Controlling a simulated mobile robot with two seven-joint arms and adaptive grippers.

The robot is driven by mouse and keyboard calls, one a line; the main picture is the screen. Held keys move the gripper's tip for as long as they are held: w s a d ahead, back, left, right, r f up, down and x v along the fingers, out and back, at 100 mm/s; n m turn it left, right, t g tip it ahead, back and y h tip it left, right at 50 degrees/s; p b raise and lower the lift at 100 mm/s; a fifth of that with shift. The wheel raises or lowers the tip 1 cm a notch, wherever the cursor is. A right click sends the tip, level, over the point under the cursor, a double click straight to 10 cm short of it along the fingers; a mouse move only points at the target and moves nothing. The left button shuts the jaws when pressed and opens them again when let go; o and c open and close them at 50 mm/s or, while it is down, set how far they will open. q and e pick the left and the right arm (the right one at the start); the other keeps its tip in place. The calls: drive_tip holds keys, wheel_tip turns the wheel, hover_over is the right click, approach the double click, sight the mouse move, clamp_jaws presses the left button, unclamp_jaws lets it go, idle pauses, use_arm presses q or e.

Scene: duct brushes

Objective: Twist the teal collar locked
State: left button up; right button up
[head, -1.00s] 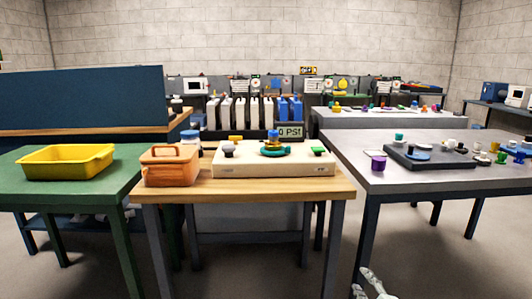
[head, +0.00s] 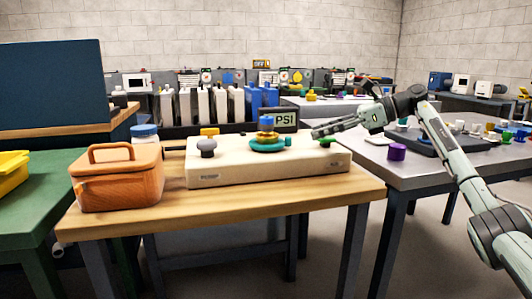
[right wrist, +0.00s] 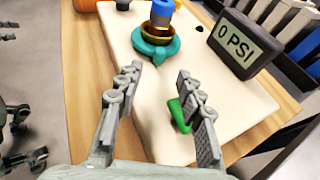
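The teal collar (head: 268,145) sits on top of the cream box (head: 215,168), around a brass and blue fitting (head: 266,125). In the right wrist view the teal collar (right wrist: 156,48) shows ahead of the fingers, with the blue-topped fitting (right wrist: 161,14) rising from it. My right gripper (head: 316,131) is open and empty, above the right part of the box and apart from the collar. In the right wrist view the open right gripper (right wrist: 158,80) has its fingers spread, with a green knob (right wrist: 178,115) by the right finger. My left gripper is not in view.
A pressure display reading 0 PSI (right wrist: 240,44) stands behind the box. A grey knob (head: 207,147) is on the box's left. A purple cup (head: 397,152) stands on the right table.

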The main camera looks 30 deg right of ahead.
sight(296, 150)
drive_tip(key=shift+x, duration=3.7)
clamp_jaws()
